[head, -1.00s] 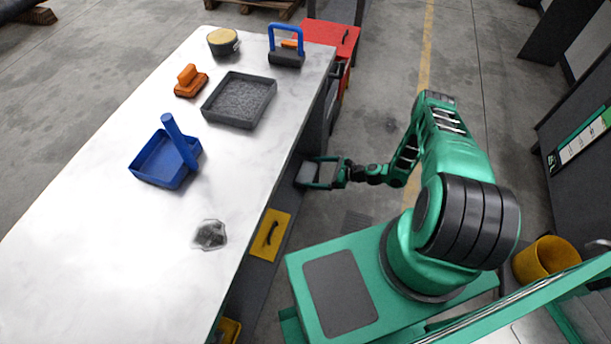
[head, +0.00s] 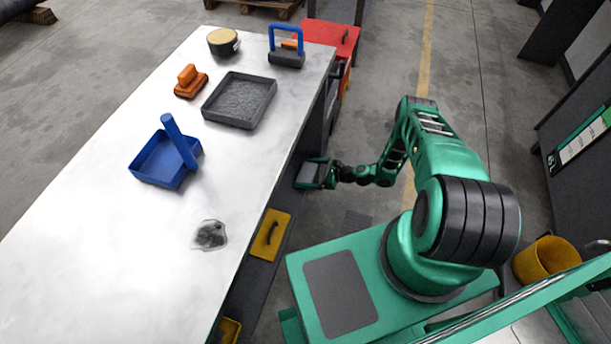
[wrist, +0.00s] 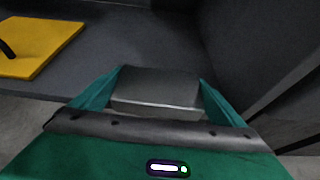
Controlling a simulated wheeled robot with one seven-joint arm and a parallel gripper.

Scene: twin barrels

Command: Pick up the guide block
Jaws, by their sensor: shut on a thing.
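The guide block looks like a plain grey block (wrist: 157,88) with a flat top and a paler front face. It sits between the two green fingers of my gripper (wrist: 162,76) in the wrist view, with a finger against each side. In the head view my gripper (head: 318,173) reaches in low beside the white table's right side, and the grey block (head: 308,172) shows small between its fingers. The gripper is shut on the block. The block's underside is hidden, so I cannot tell whether it still touches the dark surface around it.
A yellow panel with a black handle (head: 270,236) is left of the gripper, also in the wrist view (wrist: 38,46). Dark walls stand close right in the wrist view. The white table (head: 110,255) holds a blue tray (head: 150,172) and a grey tray (head: 225,118).

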